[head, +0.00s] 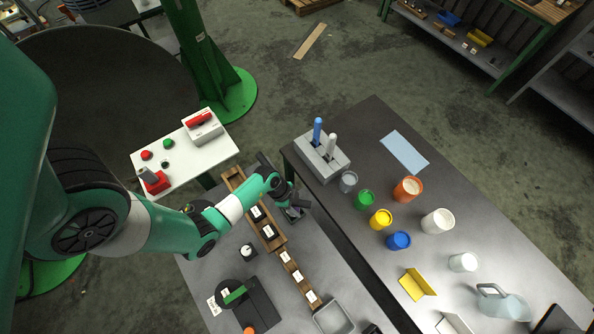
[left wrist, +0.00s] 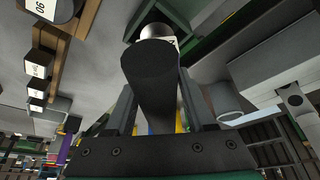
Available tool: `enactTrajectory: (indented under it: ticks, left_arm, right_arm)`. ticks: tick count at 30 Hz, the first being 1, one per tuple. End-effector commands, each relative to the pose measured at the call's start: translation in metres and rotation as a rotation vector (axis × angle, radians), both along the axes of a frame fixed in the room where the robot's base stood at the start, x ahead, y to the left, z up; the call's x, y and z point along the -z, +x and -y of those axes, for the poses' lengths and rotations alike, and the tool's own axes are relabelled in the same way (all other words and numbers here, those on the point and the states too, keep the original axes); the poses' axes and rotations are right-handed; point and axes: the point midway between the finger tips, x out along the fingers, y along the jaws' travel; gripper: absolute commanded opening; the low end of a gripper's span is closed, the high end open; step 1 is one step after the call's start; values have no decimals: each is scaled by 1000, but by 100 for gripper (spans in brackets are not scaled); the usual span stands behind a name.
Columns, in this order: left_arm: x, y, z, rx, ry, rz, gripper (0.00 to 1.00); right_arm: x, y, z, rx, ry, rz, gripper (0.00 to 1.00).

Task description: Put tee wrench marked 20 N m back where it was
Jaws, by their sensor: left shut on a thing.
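My left gripper (head: 294,212) is beside the right edge of the wooden rack (head: 236,181), over the near table. In the left wrist view the gripper (left wrist: 157,100) is shut on a black cylindrical part (left wrist: 150,70), likely the tee wrench. A pale rounded end shows behind it; its marking is not readable. In the head view the held thing is mostly hidden by the gripper. Dark blocks with white labels (head: 269,231) sit in the rack and also show in the left wrist view (left wrist: 38,70). My right gripper is not in view.
A second wooden strip (head: 298,276) with white labels runs on toward a grey tray (head: 333,317). A black device (head: 262,304) stands left of it. The right table holds a grey block (head: 322,155) with blue and white handles, several coloured cups and a jug (head: 503,303).

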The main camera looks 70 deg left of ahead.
Motion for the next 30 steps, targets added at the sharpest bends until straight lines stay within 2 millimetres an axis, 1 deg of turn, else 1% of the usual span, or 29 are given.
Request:
enactTrajectory:
  ticks: [2, 3, 5, 6, 8, 16, 19, 23, 27, 30]
  left_arm:
    - [2, 1, 0, 0, 0, 1, 0]
    - [3, 0, 0, 0, -1, 0, 56]
    - [3, 0, 0, 0, 0, 0, 67]
    - [3, 0, 0, 0, 0, 0, 74]
    - [3, 0, 0, 0, 0, 0, 85]
    - [2, 0, 0, 0, 0, 0, 85]
    - [-5, -1, -1, -1, 0, 1, 85]
    - [-27, -8, -5, -3, 1, 2, 85]
    - [-60, -20, -11, -4, 1, 3, 85]
    - [-82, -29, -15, -3, 1, 2, 85]
  right_arm:
    - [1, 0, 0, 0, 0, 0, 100]
    - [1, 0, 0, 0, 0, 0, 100]
    - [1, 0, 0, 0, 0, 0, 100]
    - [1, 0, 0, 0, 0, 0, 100]
    - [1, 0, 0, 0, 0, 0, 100]
    - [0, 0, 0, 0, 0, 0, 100]
    - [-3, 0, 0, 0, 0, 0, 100]
    - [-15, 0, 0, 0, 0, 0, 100]
    - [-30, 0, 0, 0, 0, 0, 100]
    - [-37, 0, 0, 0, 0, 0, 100]
